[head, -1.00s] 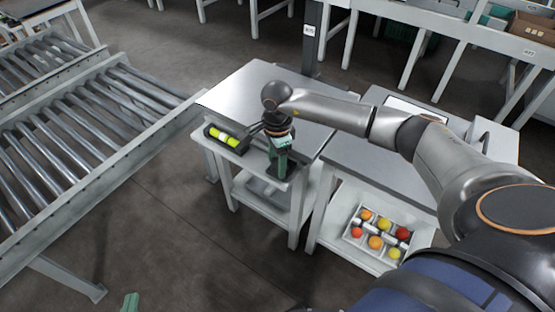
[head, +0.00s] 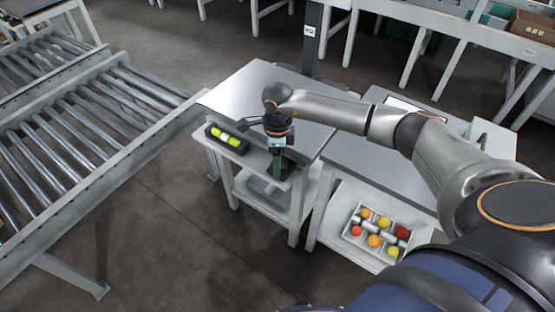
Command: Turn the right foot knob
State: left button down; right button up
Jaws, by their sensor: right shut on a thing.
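A black level (head: 227,139) with a bright yellow-green vial sits on the front ledge of the small metal-topped scale table. My right gripper (head: 277,170) points down at the right end of this ledge, beside the level and apart from it. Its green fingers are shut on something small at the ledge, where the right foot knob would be. The fingers and the dark parts around them hide the knob, so its turn cannot be seen. My left gripper is not in view.
A second table stands to the right, with a tray (head: 348,236) of red, orange and yellow tomatoes on its lower shelf. A roller conveyor (head: 90,140) runs along the left. The floor (head: 190,230) in front is clear.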

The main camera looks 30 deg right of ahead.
jog(key=o, duration=1.4)
jog(key=shift+d, duration=0.1)
jog(key=shift+w+r, duration=0.1)
jog(key=shift+d+r+p, duration=0.1)
jog(key=shift+r+p, duration=0.25)
jog(key=shift+r, duration=0.1)
notch_tip(320, 180, up, 7)
jog(key=p, duration=0.4)
jog(key=shift+f+p, duration=0.2)
jog(key=shift+p, duration=0.15)
jog(key=shift+r, duration=0.2)
jog(key=shift+a, duration=0.25)
jog(key=shift+c, duration=0.2)
